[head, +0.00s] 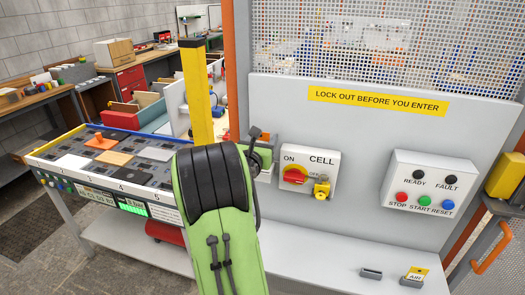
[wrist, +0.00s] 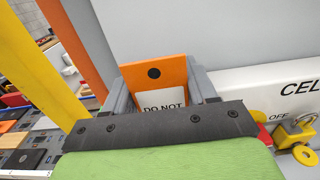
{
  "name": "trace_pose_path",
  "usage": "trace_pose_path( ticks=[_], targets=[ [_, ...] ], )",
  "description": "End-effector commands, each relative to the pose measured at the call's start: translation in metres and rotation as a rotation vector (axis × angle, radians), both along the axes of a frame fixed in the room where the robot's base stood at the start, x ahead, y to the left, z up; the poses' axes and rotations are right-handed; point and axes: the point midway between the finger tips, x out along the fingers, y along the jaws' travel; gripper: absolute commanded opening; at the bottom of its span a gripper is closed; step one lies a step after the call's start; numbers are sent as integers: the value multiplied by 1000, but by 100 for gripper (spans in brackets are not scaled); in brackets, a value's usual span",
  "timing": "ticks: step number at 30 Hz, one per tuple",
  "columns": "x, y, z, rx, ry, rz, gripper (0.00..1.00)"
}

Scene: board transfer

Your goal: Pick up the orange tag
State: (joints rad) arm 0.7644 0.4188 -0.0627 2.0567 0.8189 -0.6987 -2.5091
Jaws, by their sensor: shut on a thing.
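The orange tag (wrist: 165,74) is upright between the two grey fingers of my gripper (wrist: 160,84) in the wrist view. It has a dark round spot near its top and a white label reading "DO NOT"; its lower part is hidden behind my gripper body. My gripper is shut on it, in front of the grey panel and left of the CELL switch box (head: 310,160). In the head view my own arm hides most of the gripper, and I cannot make out the tag there.
The switch box has a red knob (head: 293,175) and a yellow padlock (head: 322,188), also in the wrist view (wrist: 296,134). A button box (head: 432,182) is on the right. A yellow post (head: 196,95) stands left of the panel. A board table (head: 75,165) with colored plates is at left.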

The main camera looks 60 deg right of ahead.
Motion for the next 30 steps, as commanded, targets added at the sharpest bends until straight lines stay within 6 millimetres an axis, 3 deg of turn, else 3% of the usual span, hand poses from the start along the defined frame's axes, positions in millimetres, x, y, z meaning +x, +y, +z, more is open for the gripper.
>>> trace_pose_path(
  ticks=[1, 15, 21, 30],
  targets=[
    [0, 0, 25, -5, -6, 1, 35],
    [1, 0, 169, -2, -3, 2, 35],
    [1, 0, 200, 0, 0, 2, 35],
    [0, 0, 215, 1, 0, 2, 35]
  ],
)
